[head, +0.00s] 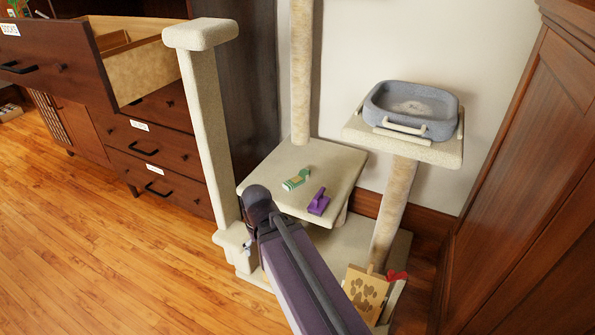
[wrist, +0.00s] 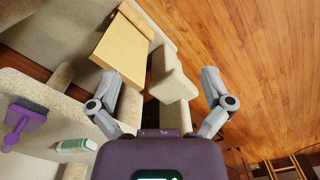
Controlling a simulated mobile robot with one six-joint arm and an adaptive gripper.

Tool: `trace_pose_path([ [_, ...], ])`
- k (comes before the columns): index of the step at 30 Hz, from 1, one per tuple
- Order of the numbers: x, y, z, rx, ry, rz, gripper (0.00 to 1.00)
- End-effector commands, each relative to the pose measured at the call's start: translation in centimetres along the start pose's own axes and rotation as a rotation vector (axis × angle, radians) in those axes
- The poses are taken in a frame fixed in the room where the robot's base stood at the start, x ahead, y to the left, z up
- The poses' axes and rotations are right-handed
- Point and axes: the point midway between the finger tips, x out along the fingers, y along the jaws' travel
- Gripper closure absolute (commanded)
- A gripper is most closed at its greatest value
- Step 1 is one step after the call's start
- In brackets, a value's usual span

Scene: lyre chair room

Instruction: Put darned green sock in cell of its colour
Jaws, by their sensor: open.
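I cannot make out a darned green sock for certain in either view. A small green and white item (head: 297,180) lies on the cat tree's middle platform. It also shows in the wrist view (wrist: 76,145), where it looks more like a tube than a sock. The open drawer labelled SOCKS (head: 140,75) is at the upper left, with wooden dividers inside; its cells and their colours are mostly hidden. My gripper (wrist: 160,75) is open, its fingers wide apart and nothing held. It is low beside the cat tree, with beige carpeted blocks (wrist: 174,82) beyond the fingers.
A purple brush (head: 319,203) lies on the platform (head: 270,165). A grey-blue pet bed (head: 412,108) sits on the higher platform. A paw-print board (head: 367,290) stands at the cat tree's foot. A beige post (head: 205,110) rises close to the drawer. Floor (head: 90,255) at left is clear.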

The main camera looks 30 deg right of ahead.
Motion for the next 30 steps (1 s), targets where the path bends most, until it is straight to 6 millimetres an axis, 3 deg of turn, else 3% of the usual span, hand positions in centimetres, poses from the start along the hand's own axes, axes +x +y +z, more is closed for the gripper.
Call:
trace_pose_path([
  [1,-1.8,0.0,0.0,0.000,0.000,0.000,0.00],
  [6,-3.6,0.0,0.0,0.000,0.000,0.000,0.00],
  [20,-4.1,0.0,0.0,0.000,0.000,0.000,0.00],
  [24,-4.1,0.0,0.0,0.000,0.000,0.000,0.39],
  [25,-4.1,0.0,0.0,0.000,0.000,0.000,0.43],
  [30,-4.1,0.0,0.0,0.000,0.000,0.000,0.43],
])
